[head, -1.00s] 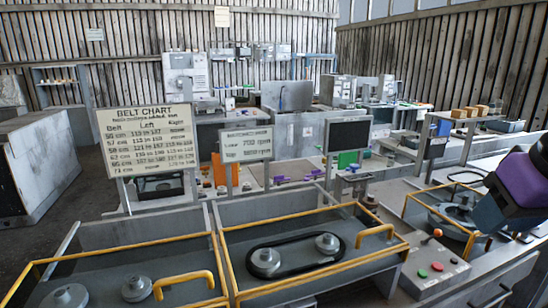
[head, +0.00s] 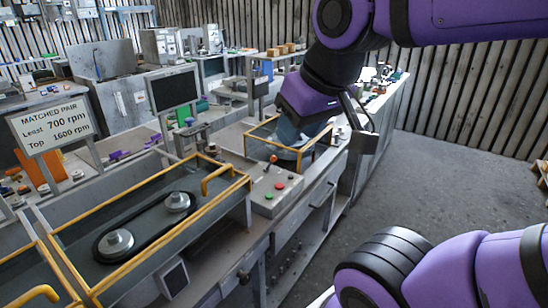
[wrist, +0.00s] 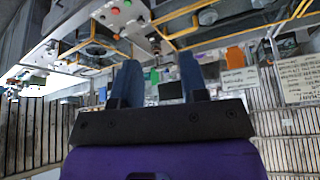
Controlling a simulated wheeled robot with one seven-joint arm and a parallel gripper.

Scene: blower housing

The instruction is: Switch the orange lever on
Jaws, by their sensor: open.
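The orange lever (head: 273,158) is a small orange knob on a short stalk, on a grey control box (head: 262,198) at the bench's front edge. The stalk looks tilted to the right in the head view; its exact setting is too small to tell. Green and red buttons sit on the same box. My gripper (head: 290,130) hangs past the lever, by the yellow-framed bay, apart from the lever as far as I can tell. Its fingertips are partly hidden by my wrist. In the wrist view the gripper (wrist: 158,78) has two blue fingers, open, with nothing between them.
A yellow-railed tray (head: 245,183) with a belt on two pulleys (head: 118,241) lies left of the control box. A dark screen (head: 173,90) stands behind. Another yellow frame (head: 262,124) surrounds the bay by my gripper. Open floor (head: 440,170) lies to the right.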

